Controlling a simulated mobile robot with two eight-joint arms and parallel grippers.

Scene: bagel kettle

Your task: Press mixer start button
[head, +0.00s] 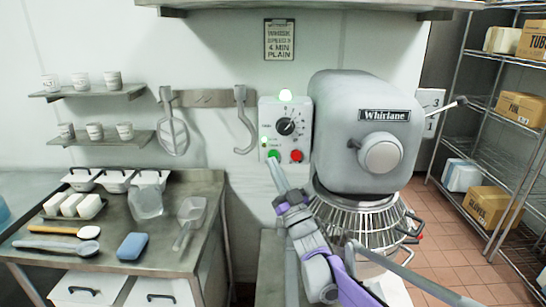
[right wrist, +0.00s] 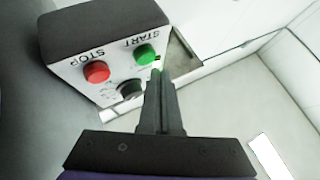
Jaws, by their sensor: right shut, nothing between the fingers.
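The grey stand mixer (head: 362,130) marked Whirlane stands right of centre in the head view. Its control box (head: 286,130) has a dial, a green start button (head: 273,155) and a red stop button (head: 296,156). A green lamp on top of the box is lit. My right gripper (head: 274,165) is shut and empty, with its tips at the green button. In the right wrist view the closed fingers (right wrist: 158,78) end just below the green START button (right wrist: 146,54), beside the red STOP button (right wrist: 97,72). I cannot tell whether they touch. My left gripper is not in view.
A steel table (head: 75,255) at left holds white tubs, scoops, a blue sponge and a spoon. The wire bowl guard (head: 362,220) is below the mixer head. A wire rack (head: 490,140) with boxes stands at right.

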